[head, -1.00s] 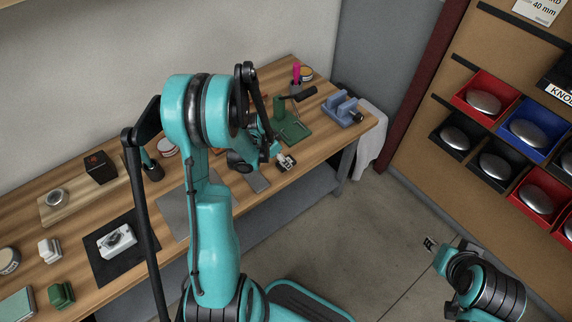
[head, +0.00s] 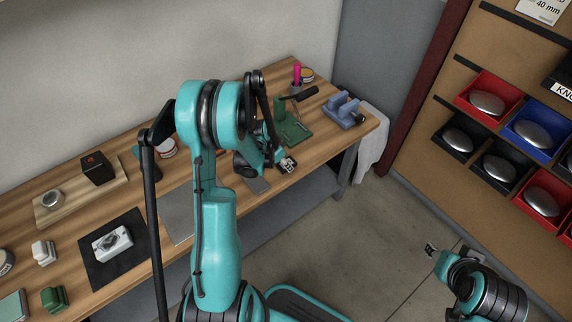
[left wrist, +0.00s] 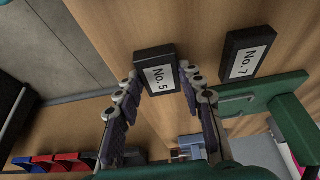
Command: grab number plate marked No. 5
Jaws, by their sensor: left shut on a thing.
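In the left wrist view the dark plate marked No. 5 (left wrist: 155,58) sits between the two fingers of my left gripper (left wrist: 158,78), with its white label facing me. The fingers are shut on its two sides. A similar dark plate marked No. 7 (left wrist: 247,54) lies to its right on the wood, apart from the fingers. In the head view my left gripper (head: 287,165) is low at the bench's front edge. The frames do not clearly show whether the No. 5 plate touches the bench. My right gripper (head: 431,250) is far from the bench, over the floor.
A green stand (head: 293,132) is just behind my left gripper, and a blue vise (head: 343,109) is at the bench's right end. A white device on a black mat (head: 95,270) is at the left. Bins with silver knobs (head: 487,103) hang on the right wall.

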